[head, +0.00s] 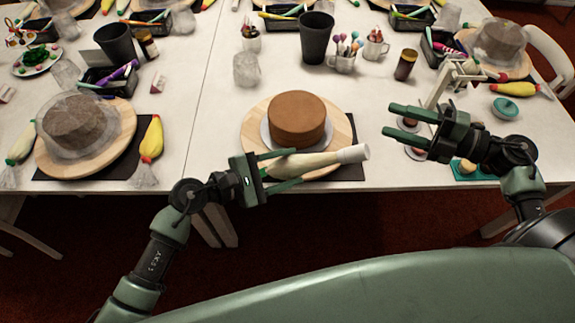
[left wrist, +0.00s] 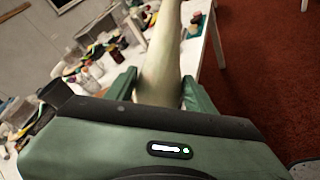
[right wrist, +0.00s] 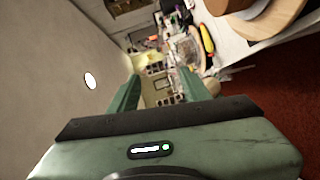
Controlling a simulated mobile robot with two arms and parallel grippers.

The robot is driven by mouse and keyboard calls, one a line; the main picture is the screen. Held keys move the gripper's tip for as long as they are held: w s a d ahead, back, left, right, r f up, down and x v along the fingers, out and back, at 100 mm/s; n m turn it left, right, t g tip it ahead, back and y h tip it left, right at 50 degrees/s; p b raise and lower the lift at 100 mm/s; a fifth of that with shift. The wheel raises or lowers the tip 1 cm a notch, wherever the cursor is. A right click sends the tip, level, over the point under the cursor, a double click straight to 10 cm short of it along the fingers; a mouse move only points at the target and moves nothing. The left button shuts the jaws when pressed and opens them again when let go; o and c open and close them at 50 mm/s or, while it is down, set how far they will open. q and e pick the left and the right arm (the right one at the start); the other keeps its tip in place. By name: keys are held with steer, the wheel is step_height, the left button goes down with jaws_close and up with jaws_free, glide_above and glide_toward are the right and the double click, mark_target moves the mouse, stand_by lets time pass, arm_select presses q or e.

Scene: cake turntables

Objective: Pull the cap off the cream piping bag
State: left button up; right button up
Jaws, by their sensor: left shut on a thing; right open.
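The cream piping bag (head: 312,161) is held level in front of the cake, its white cap (head: 353,153) on the right end. My left gripper (head: 291,167) is shut on the bag's body, with one finger on each side. In the left wrist view the bag (left wrist: 158,60) runs away between the fingers. My right gripper (head: 388,119) is open and empty, above and to the right of the cap and apart from it. In the right wrist view no object lies between its fingers (right wrist: 160,85).
A brown cake (head: 298,118) stands on a round wooden turntable (head: 253,127) behind the bag. Cups and tools stand at the back. A stand mixer (head: 440,82) and a small teal tray (head: 472,172) are close to my right arm. The table's front edge runs below the bag.

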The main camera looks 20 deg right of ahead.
mark_target(367, 151)
steer(key=s+a+r+n+g+h, duration=0.3)
steer(key=s+a+r+n+g, duration=0.1)
steer(key=s+n+g, duration=0.3)
steer(key=shift+t, duration=0.3)
steer(key=shift+x, duration=4.1)
steer(key=shift+s, duration=0.2)
steer(key=shift+c, duration=0.3)
jaws_close()
steer(key=shift+v, duration=2.85)
steer(key=shift+f, duration=0.15)
